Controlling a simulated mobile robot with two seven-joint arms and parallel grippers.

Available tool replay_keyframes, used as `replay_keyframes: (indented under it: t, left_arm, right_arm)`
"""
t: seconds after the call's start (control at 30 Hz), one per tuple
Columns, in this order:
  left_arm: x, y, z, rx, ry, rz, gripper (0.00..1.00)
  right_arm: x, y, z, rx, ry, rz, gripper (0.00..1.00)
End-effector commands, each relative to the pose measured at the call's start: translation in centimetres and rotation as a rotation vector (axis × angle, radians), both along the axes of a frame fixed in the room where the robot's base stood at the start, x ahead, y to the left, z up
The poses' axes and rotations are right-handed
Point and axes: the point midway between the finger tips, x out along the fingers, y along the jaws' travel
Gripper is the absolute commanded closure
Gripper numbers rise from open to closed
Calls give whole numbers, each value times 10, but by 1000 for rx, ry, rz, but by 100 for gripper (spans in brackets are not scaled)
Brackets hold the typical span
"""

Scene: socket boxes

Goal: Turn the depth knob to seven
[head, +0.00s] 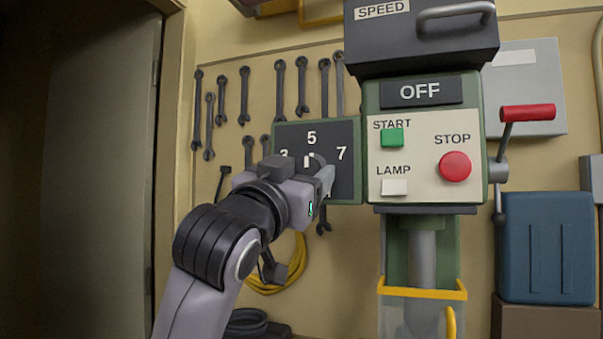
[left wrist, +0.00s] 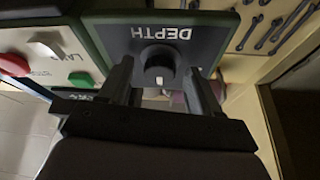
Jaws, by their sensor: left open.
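The dark depth panel (head: 290,135) has a green edge and shows the numbers 3, 5 and 7 in the head view. Its round black knob (head: 316,160) is partly hidden behind my left gripper (head: 322,178). In the left wrist view the panel (left wrist: 207,37) appears upside down with the word DEPTH. There the knob (left wrist: 158,60) lies between the open fingers of my left gripper (left wrist: 160,75). Its white mark faces the gripper's palm, about toward the 5 side. I cannot tell whether either finger touches the knob. My right gripper is not in view.
The control box right of the panel has a green START button (head: 392,137), a red STOP button (head: 455,167) and a white LAMP switch (head: 394,187). A red-handled lever (head: 527,113) sticks out farther right. Several wrenches (head: 244,95) hang on the wall.

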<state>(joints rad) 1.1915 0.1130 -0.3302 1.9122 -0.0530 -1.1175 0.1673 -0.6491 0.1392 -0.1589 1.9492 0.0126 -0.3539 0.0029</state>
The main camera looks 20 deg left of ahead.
Motion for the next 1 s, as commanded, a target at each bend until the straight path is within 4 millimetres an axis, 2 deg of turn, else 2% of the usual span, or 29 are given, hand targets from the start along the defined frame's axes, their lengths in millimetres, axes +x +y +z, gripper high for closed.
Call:
replay_keyframes:
  t: [0.03,0.1,0.2,0.57,0.77,1.0]
  left_arm:
    - [0,0,0,0,0,0,43]
    - [0,0,0,0,0,0,66]
    - [0,0,0,0,0,0,93]
    - [0,1,0,47,-1,2,93]
    - [0,3,1,162,-4,3,93]
    - [0,6,2,377,-11,5,93]
  right_arm:
    - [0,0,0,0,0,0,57]
    - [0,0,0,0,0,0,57]
    - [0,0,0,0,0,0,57]
    - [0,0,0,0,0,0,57]
    - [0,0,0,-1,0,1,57]
    - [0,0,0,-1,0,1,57]
